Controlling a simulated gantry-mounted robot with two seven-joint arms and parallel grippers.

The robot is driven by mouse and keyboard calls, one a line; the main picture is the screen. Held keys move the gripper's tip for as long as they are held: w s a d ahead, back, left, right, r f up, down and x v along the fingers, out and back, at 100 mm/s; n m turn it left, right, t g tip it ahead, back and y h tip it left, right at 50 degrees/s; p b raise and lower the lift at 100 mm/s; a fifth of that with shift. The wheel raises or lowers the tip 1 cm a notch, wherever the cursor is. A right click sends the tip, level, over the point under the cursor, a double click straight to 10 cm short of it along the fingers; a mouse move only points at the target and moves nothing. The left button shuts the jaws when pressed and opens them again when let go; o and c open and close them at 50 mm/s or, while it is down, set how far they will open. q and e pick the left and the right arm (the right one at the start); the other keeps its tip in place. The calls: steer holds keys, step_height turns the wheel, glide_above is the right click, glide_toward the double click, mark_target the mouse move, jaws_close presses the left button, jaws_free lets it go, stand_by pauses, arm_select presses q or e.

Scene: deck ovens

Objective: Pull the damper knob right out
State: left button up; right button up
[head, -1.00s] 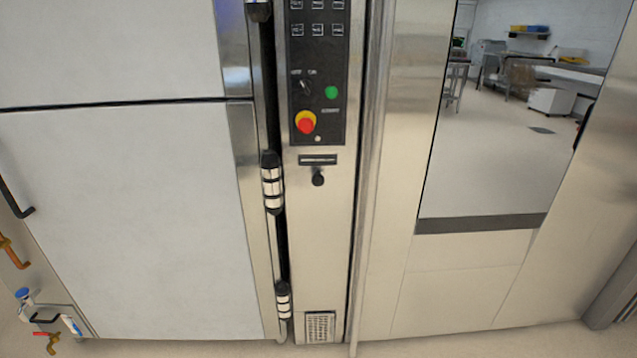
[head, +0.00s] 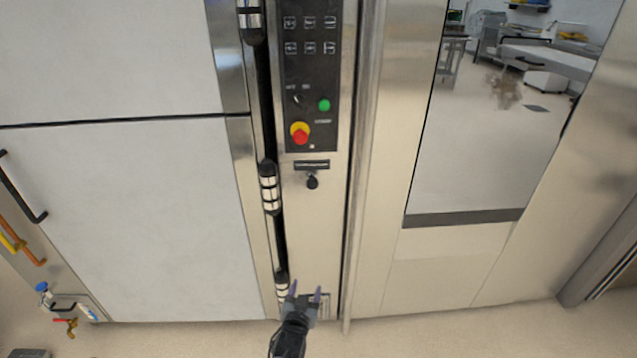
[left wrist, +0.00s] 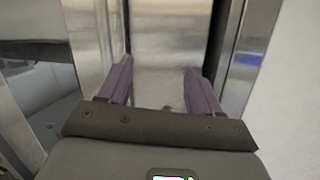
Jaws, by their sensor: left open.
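The damper knob (head: 312,182) is a small black knob on the narrow steel panel, just under a dark label strip, in the head view. It sits close to the panel. My left gripper (head: 305,288) is open and empty, low in front of the panel, well below the knob in the picture and apart from it. In the left wrist view the two purple fingers of the left gripper (left wrist: 158,68) stand apart with bare steel beyond them. A small dark spot shows low between them; I cannot tell whether it is the knob. My right gripper is not in view.
Above the knob is a black control panel (head: 310,75) with a red and yellow emergency stop (head: 300,133) and a green button (head: 324,105). Black and silver hinges (head: 269,188) run along the left side. A vertical steel edge (head: 358,190) stands to the right.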

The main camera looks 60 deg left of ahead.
arm_select(q)
steer(key=w+a+r+n+g+y+p, duration=0.1)
steer(key=w+a+r+n+y+p, duration=0.2)
steer(key=r, duration=0.4)
steer(key=w+a+r+y+p, duration=0.1)
steer(key=a+r+p, duration=0.25)
steer(key=r, duration=0.35)
steer(key=n+p, duration=0.1)
steer(key=p, duration=0.4)
glide_toward(313, 185)
steer(key=b+x, duration=0.2)
steer(key=x, duration=0.9)
steer(key=shift+b, duration=0.4)
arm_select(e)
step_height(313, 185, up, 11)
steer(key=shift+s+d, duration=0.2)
arm_select(q)
steer(key=shift+s, duration=0.1)
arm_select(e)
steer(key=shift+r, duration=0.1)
arm_select(q)
jaws_close()
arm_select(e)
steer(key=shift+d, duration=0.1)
